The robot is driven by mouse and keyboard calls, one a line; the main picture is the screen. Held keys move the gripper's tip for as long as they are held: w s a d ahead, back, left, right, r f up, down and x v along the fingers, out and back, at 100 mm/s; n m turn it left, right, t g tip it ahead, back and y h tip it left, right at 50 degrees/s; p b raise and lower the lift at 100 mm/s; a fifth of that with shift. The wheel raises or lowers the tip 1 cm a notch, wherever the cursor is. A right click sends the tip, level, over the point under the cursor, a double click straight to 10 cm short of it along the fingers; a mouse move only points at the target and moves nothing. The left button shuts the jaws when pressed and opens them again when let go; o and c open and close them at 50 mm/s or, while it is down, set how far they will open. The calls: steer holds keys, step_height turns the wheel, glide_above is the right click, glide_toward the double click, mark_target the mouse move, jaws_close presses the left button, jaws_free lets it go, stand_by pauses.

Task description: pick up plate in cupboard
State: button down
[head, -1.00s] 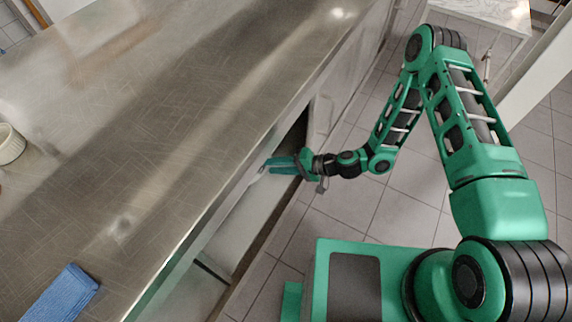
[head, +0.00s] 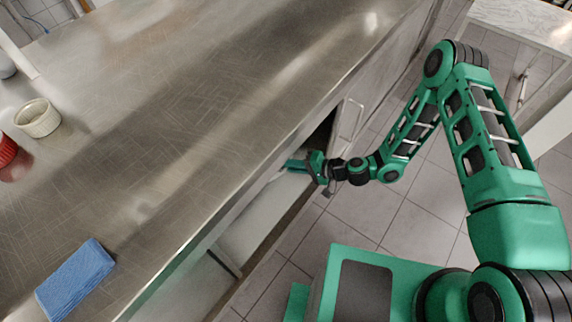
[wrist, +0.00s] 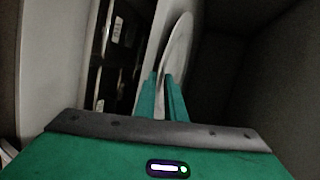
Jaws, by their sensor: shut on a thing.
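In the wrist view a pale plate (wrist: 178,48) stands on edge, seen nearly edge-on, inside the dim cupboard. My gripper (wrist: 164,80) is shut on the plate, with its green fingers on the near part of the rim. In the head view my gripper (head: 292,165) reaches under the counter's edge into the cupboard (head: 322,138); the plate is hidden there by the countertop.
The steel counter (head: 190,110) overhangs the cupboard closely above my gripper. A blue cloth (head: 76,280), a white bowl (head: 38,118) and a red object (head: 6,150) are on it. A cupboard wall (wrist: 60,60) stands left in the wrist view. Tiled floor (head: 385,215) lies open to the right.

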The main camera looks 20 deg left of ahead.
steer(key=shift+s+d, duration=0.1)
steer(key=shift+s+d+f, duration=0.1)
steer(key=shift+s+d, duration=0.15)
steer(key=shift+d, duration=0.75)
steer(key=c, duration=1.7)
jaws_free()
steer(key=shift+a, duration=0.1)
steer(key=shift+c, duration=0.2)
steer(key=v, duration=1.1)
steer(key=shift+a, duration=0.1)
